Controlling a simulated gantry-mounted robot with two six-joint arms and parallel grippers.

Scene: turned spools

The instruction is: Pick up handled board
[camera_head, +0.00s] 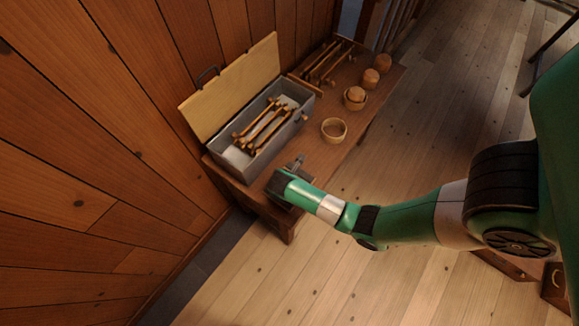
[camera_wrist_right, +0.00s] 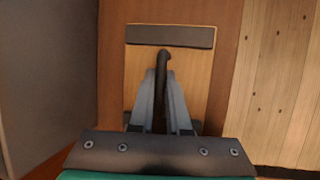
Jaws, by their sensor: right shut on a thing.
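The handled board (camera_wrist_right: 194,75) is a flat light-wood board with a dark band across its far end and a dark curved handle. In the right wrist view it lies over the brown table top. My right gripper (camera_wrist_right: 160,82) is shut on the handle, with its fingers on either side of it. In the head view my right gripper (camera_head: 281,186) is at the near end of the bench, in front of the grey box, and mostly hides the board. I cannot tell whether the board touches the table. My left gripper is out of view.
An open grey box (camera_head: 284,135) holds several turned spools (camera_head: 262,127), its pale lid (camera_head: 233,87) tilted back against the wooden wall. A woven ring-shaped basket (camera_head: 333,130), round wooden pieces (camera_head: 370,78) and a rack of rods (camera_head: 325,62) stand farther along the bench.

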